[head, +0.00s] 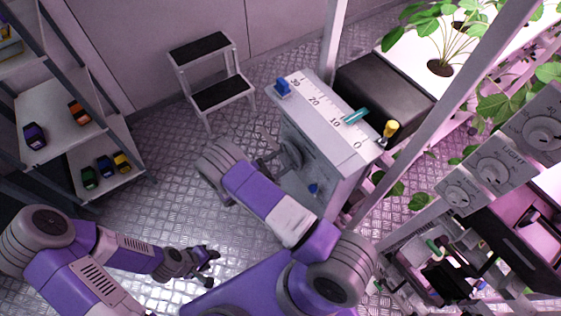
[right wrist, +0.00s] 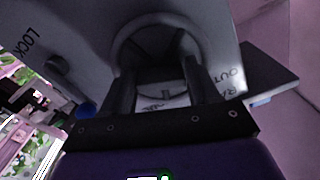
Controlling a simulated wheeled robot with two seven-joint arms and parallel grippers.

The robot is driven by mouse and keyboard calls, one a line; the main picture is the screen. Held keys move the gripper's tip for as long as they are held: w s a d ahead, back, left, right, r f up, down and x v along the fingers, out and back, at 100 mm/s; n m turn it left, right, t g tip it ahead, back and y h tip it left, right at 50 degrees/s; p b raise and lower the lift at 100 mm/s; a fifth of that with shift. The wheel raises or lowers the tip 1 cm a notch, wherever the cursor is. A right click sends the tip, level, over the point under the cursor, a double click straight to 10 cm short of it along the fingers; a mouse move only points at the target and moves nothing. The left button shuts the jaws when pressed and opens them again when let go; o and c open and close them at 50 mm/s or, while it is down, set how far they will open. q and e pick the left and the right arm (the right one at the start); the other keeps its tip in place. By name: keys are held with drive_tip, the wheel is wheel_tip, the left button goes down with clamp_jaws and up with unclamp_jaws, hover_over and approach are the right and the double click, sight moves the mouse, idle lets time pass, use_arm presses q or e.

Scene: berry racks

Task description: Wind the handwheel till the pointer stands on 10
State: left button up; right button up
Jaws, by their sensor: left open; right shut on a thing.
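The handwheel (head: 290,155) is on the front face of a pale grey box (head: 325,160). The white scale (head: 325,110) on the box's top reads 30, 20, 10 and 0. The teal pointer (head: 356,115) lies beside the 10, seemingly slightly towards 0; the exact tick is too small to tell. My left gripper (head: 207,268) is open and empty over the floor.
A step stool (head: 222,92) stands behind. A shelf (head: 55,105) with toy cars is at left. Plant racks and a dial panel (head: 500,160) are at right. Floor at left is clear.

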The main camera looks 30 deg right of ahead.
drive_tip(key=o, duration=1)
drive_tip(key=shift+c, duration=0.2)
drive_tip(key=a, duration=0.7)
drive_tip(key=shift+s+a, duration=0.3)
